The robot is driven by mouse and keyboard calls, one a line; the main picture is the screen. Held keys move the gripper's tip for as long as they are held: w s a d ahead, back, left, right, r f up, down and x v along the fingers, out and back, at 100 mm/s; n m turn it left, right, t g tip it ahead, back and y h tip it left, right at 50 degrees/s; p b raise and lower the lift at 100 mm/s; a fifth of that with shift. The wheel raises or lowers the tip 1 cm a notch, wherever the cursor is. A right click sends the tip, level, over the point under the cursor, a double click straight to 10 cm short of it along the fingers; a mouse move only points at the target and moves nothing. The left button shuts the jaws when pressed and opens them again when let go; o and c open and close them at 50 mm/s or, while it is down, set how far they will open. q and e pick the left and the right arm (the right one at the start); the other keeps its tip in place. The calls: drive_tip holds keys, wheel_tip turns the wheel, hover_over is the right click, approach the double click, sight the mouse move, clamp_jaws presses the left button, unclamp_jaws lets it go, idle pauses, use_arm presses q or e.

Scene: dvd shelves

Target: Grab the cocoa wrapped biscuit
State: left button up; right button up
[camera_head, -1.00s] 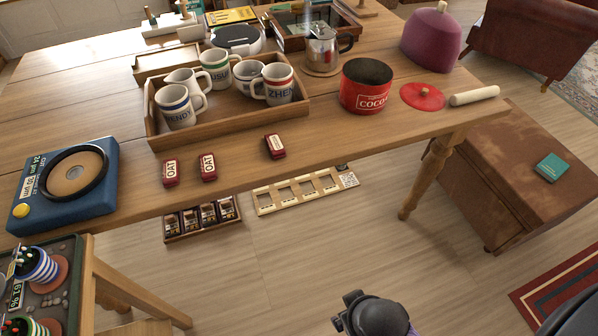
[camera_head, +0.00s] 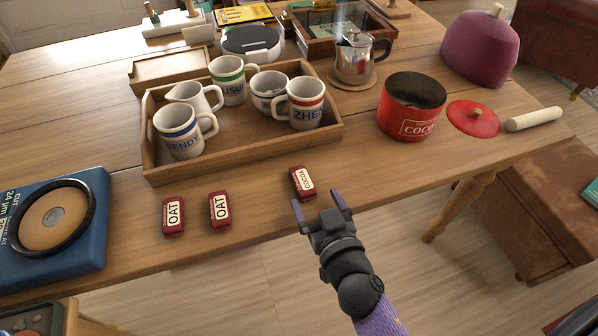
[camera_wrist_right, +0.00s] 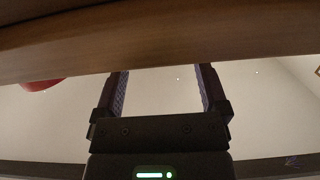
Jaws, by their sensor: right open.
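The cocoa biscuit (camera_head: 302,183), a small dark red wrapped bar with a white label, lies near the table's front edge in the head view. Two similar bars labelled OAT, one (camera_head: 173,215) at left and one (camera_head: 219,210) nearer, lie to its left. My right gripper (camera_head: 321,207) is open and empty, its fingers pointing at the cocoa biscuit just in front of it. The right wrist view shows the two spread fingers (camera_wrist_right: 161,85) with nothing between them and a wooden edge above; the biscuit is not visible there. My left gripper is not in view.
A wooden tray (camera_head: 238,147) with several mugs stands behind the biscuits. A red cocoa tin (camera_head: 408,122) and its lid (camera_head: 473,119) are to the right. A blue box (camera_head: 75,250) lies at the left. Bare tabletop surrounds the biscuit.

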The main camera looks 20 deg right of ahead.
sight(304, 183)
drive_tip(key=w, duration=0.4)
drive_tip(key=w+a+b, duration=0.1)
drive_tip(key=w, duration=0.1)
drive_tip(key=shift+w+f, duration=0.1)
drive_tip(key=shift+f, duration=0.2)
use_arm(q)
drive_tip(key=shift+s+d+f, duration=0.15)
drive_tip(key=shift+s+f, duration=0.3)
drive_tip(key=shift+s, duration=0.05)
use_arm(e)
drive_tip(key=c, duration=0.7)
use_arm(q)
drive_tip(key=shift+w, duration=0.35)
use_arm(e)
clamp_jaws()
drive_tip(key=shift+r, duration=0.1)
